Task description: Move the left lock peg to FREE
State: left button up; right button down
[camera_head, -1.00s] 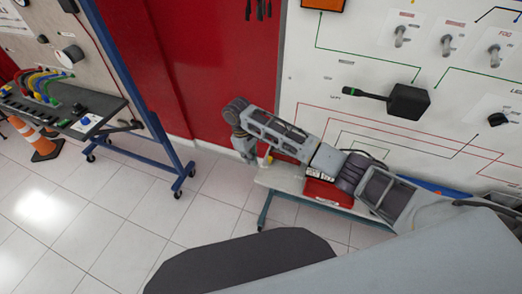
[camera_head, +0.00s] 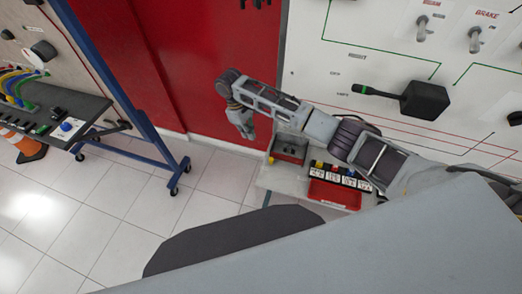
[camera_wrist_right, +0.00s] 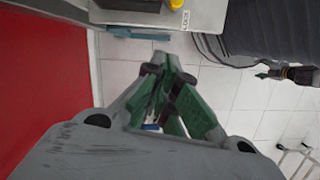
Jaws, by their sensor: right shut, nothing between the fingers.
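A yellow peg-like part (camera_wrist_right: 175,4) shows at the top edge of the right wrist view, beside a LOCK label on a grey panel (camera_wrist_right: 205,18). I cannot tell whether it is the left lock peg or how it is set. In the head view a small yellow part (camera_head: 319,165) shows on the grey shelf (camera_head: 275,178) below the wall board, partly behind my right arm. My right gripper (camera_head: 245,128) hangs pointing down, left of the shelf, apart from it. Its green-sided fingers (camera_wrist_right: 163,95) are shut and empty. My left gripper is out of view.
The shelf also carries a dark box (camera_head: 290,150), a red tray (camera_head: 335,194) and several white labels. A wall board with a black lever (camera_head: 425,100) stands behind. A blue-framed bench (camera_head: 150,125) stands left. Tiled floor (camera_head: 215,180) between is clear.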

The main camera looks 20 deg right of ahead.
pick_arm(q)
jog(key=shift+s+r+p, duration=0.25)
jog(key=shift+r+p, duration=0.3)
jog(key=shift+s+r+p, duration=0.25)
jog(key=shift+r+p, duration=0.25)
pick_arm(e)
jog(key=shift+s+d+f, duration=0.75)
jog(key=shift+s+f, duration=0.05)
jog(key=shift+f, duration=0.8)
jog(key=shift+s+d+f, duration=0.75)
jog(key=shift+s+f, duration=0.1)
jog(key=shift+f, duration=0.75)
jog(key=shift+s+d+f, duration=0.75)
jog(key=shift+s+f, duration=0.05)
jog(key=shift+f, duration=0.8)
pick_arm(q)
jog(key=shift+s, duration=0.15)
